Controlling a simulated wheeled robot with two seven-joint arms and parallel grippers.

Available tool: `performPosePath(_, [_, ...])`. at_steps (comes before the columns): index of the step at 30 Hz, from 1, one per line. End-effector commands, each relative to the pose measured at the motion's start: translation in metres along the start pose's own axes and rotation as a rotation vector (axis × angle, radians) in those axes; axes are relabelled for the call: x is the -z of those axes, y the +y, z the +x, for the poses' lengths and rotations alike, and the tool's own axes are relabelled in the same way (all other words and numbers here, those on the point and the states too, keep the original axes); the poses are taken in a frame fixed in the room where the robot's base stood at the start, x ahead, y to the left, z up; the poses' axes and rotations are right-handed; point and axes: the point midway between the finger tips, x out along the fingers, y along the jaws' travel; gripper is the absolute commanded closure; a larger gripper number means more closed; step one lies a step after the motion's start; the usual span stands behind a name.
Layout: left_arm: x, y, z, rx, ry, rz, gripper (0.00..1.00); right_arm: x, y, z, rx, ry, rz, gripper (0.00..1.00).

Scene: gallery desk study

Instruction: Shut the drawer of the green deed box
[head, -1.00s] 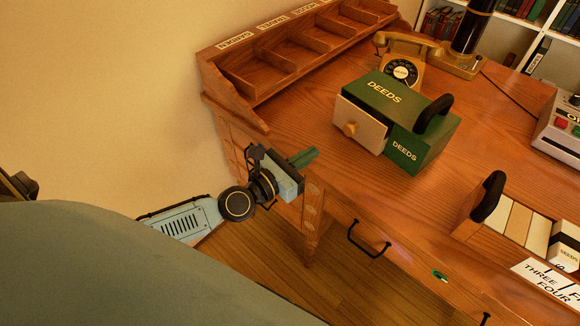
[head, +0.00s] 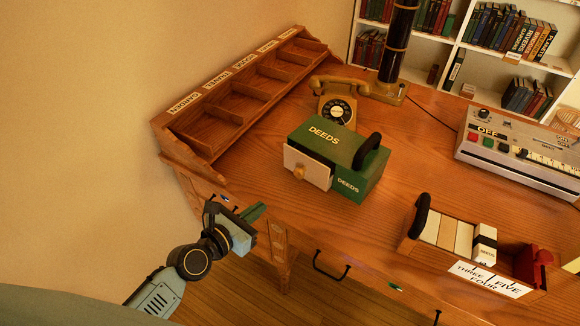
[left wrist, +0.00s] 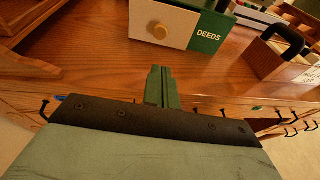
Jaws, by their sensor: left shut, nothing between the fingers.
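The green deed box (head: 341,149) stands on the wooden desk, with DEEDS lettering and a black handle (head: 367,152). Its pale drawer (head: 306,169) with a round wooden knob (head: 299,172) sticks out on the left front side. In the left wrist view the drawer front (left wrist: 165,23) and green box side (left wrist: 205,42) show at the top. My left gripper (head: 254,212) is shut and empty at the desk's front left edge, apart from the drawer, to its lower left. In the left wrist view its closed green fingers (left wrist: 161,84) point toward the drawer. My right gripper is not in view.
A pigeonhole rack (head: 236,105) lines the desk's left end. A telephone (head: 337,104) stands behind the box. A card tray (head: 457,233) lies to the right, and a grey keyed machine (head: 511,149) is farther back. Bare desk lies between the box and front edge.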

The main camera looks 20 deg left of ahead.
Motion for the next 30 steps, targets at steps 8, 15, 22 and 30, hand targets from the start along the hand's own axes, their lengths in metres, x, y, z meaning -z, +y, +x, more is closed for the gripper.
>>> performPosePath(8, [0.002, -0.001, 0.013, -0.002, 0.024, -0.02, 1.0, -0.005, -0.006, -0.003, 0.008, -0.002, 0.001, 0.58])
performPosePath(15, [0.003, -0.001, 0.061, -0.002, 0.022, -0.018, 1.0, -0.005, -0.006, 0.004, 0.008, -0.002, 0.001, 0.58])
performPosePath(22, [0.002, -0.001, 0.106, -0.002, 0.022, -0.018, 1.0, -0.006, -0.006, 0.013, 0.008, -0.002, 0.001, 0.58])
performPosePath(30, [-0.007, -0.001, 0.133, -0.002, 0.024, -0.018, 1.0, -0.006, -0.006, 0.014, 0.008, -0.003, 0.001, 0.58])
